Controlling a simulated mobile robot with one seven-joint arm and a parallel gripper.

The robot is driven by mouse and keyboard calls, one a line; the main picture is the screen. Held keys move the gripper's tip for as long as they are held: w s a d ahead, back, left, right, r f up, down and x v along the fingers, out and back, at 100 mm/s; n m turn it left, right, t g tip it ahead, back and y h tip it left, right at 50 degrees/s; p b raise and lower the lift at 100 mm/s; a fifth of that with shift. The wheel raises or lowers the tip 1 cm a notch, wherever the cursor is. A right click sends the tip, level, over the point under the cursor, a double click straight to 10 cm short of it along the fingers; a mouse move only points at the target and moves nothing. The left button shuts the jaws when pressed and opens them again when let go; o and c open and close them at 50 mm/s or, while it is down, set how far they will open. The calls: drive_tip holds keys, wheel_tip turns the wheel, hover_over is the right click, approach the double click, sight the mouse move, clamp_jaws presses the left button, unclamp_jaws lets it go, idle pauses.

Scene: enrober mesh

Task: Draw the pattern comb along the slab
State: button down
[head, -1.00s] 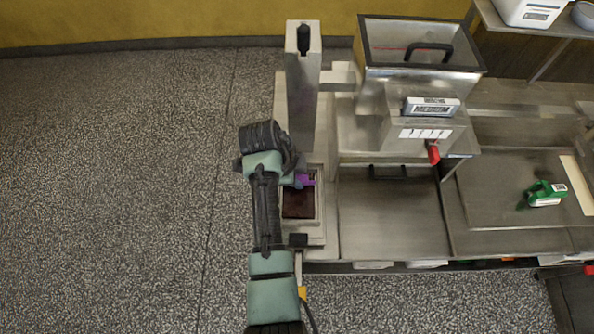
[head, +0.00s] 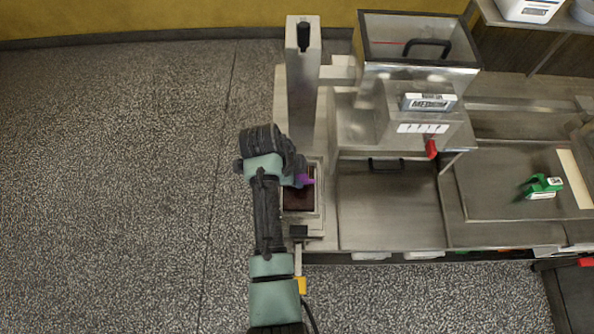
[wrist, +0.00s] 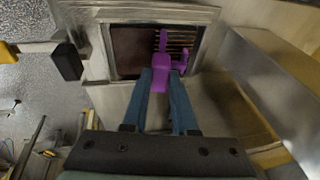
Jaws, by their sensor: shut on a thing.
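The purple pattern comb (head: 305,181) is held in my gripper over the dark brown slab (head: 298,200) in the head view. In the wrist view the comb (wrist: 176,75) stands between the two blue-grey fingers of my gripper (wrist: 171,82), which is shut on it. The slab (wrist: 130,48) lies in a pale metal frame (wrist: 97,68). Beside the slab, the comb is over a part with bare mesh bars (wrist: 183,42). I cannot tell whether the comb's teeth touch the slab. My arm hides the frame's left side in the head view.
A steel machine with a hopper (head: 418,45) and a red lever (head: 431,149) stands right of the frame. A tall metal column (head: 303,80) rises behind it. A green tool (head: 542,186) lies on the right-hand counter. Open floor (head: 120,200) is on the left.

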drive_tip(key=shift+s+p, duration=2.55)
drive_tip(key=shift+s, duration=0.6)
idle(0.7)
wheel_tip(320, 180, up, 7)
drive_tip(key=p, duration=0.6)
idle(0.6)
